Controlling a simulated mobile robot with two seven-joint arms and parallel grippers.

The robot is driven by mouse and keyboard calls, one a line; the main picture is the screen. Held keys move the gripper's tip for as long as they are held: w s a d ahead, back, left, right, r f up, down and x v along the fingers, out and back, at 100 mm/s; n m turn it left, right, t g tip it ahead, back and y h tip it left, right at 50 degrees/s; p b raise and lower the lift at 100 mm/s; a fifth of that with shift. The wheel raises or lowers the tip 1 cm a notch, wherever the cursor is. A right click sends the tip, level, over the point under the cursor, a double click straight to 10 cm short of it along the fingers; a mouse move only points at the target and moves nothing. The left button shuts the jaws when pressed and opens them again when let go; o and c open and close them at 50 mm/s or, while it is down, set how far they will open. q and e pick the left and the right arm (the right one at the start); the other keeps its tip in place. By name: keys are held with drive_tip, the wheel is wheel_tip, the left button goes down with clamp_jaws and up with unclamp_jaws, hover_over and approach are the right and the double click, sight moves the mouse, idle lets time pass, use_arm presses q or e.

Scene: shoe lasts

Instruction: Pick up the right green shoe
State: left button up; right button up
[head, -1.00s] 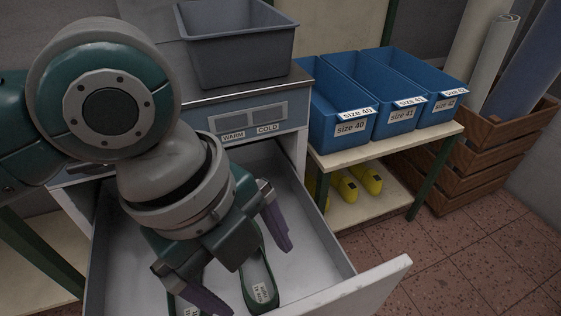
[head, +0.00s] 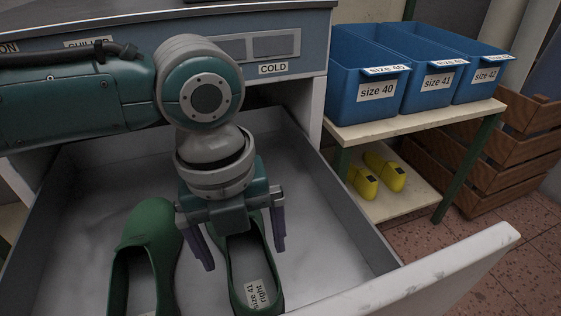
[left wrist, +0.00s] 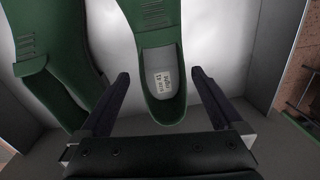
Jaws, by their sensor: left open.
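The right green shoe (head: 237,290) lies in the open drawer, with a label reading "right" and "size 41" inside its heel. Its front part is hidden under my gripper in the head view. In the left wrist view the shoe (left wrist: 172,107) lies between the two fingers. My left gripper (head: 243,255) is open over the shoe, one purple finger to each side of it. I cannot tell whether the fingers touch it. A second green shoe (head: 136,240) lies to its left in the drawer, and it also shows in the left wrist view (left wrist: 50,80). My right gripper is not in view.
The drawer's front panel (head: 430,273) and side walls surround the shoes. Blue bins (head: 371,105) marked size 40, 41 and 42 stand on a shelf to the right, with yellow lasts (head: 385,172) below. A wooden crate (head: 520,150) stands farther right.

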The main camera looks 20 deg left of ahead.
sight(251, 272)
use_arm(q)
drive_tip(key=f+b, duration=0.1)
drive_tip(key=f, duration=0.1)
drive_tip(key=f+b, duration=0.1)
drive_tip(key=f, duration=0.1)
drive_tip(key=shift+d+f, duration=0.2)
drive_tip(key=shift+f, duration=0.2)
drive_tip(key=shift+w, duration=0.1)
drive_tip(key=shift+c, duration=0.2)
drive_tip(key=shift+r, duration=0.1)
drive_tip(key=c, duration=1.5)
